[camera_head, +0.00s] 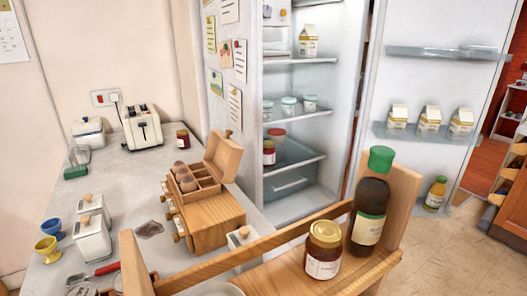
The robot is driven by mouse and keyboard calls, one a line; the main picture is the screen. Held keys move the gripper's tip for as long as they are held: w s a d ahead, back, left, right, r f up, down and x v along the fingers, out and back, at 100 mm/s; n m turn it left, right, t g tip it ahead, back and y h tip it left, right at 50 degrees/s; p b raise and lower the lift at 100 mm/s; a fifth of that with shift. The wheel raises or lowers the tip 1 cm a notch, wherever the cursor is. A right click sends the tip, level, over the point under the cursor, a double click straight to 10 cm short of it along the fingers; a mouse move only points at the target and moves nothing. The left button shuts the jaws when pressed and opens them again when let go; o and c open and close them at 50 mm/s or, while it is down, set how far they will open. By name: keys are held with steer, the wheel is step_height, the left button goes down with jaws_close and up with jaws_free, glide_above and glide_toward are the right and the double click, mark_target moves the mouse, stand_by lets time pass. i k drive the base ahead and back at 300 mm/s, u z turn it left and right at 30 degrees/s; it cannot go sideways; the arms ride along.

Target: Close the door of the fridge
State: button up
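The fridge (276,164) stands open at the centre back, its white interior and shelves facing me. Its door (425,85) is swung wide to the right, showing its inner face. The door's upper rack (440,52) looks empty. The lower rack (385,132) carries three milk cartons (430,120). A bottle with a green cap and orange contents (436,193) stands low on the door. The door's bottom edge is partly hidden by a wooden tray in front. The door's outer face and handle are not visible. My gripper is not in view.
A wooden tray (270,280) holding a dark green-capped bottle (371,200) and a jar (323,250) fills the foreground. A counter (130,185) with a toaster (143,128) and wooden box (215,215) lies left. Tiled floor (470,250) is open at right.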

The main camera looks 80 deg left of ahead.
mark_target(413, 60)
steer(key=u, duration=3.65)
steer(key=i, duration=0.2)
steer(key=z, duration=3.05)
steer(key=i, duration=1.1)
steer(key=u, duration=0.05)
